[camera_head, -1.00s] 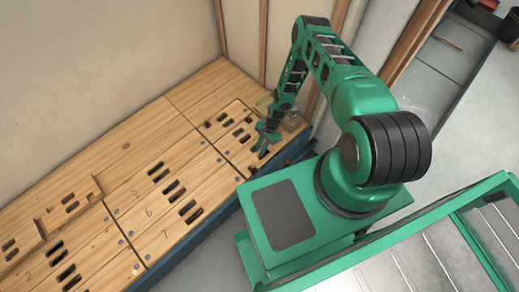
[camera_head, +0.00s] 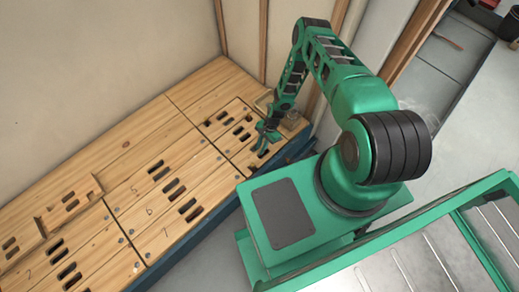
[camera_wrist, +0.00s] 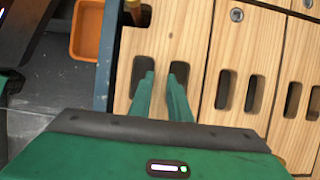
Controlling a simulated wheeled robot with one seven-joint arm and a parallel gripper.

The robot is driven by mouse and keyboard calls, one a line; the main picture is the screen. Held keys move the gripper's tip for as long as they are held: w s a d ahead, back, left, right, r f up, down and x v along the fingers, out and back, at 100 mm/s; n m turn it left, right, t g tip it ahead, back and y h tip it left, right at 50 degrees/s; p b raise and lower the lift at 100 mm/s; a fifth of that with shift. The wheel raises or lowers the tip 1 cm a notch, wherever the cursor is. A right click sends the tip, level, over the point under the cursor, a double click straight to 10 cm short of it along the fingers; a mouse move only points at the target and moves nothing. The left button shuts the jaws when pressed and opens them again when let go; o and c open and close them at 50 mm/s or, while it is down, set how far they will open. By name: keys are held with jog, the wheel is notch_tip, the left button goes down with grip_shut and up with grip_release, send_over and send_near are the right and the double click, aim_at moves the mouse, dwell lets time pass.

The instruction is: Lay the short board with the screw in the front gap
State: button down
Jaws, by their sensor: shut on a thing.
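A pale wooden board (camera_wrist: 187,35) with two dark slots lies under my gripper at the edge of the deck; in the head view it is at the right front corner (camera_head: 245,160). My gripper (camera_wrist: 162,76) has its two fingers down at the slots, shut on the strip of wood between them. It also shows in the head view (camera_head: 267,139). The board looks level with its neighbour, with a thin dark seam between them. I cannot make out a screw on it; its near part is hidden by my gripper. No open gap shows at the front there.
The neighbouring slotted board (camera_wrist: 253,45) has a screw near its far end. A brass-coloured fitting (camera_wrist: 134,12) stands by the board's far end. An orange bin (camera_wrist: 88,30) is on the floor beyond the blue deck edge (camera_head: 215,203). A loose slotted piece (camera_head: 70,200) lies at left.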

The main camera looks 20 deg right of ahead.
jog(key=shift+f, duration=0.15)
jog(key=c, duration=1.6)
grip_release()
jog(key=shift+o, duration=0.2)
jog(key=v, duration=1)
jog(key=shift+r, duration=0.35)
jog(key=shift+w+d+r, duration=0.1)
jog(key=shift+w+d, duration=0.05)
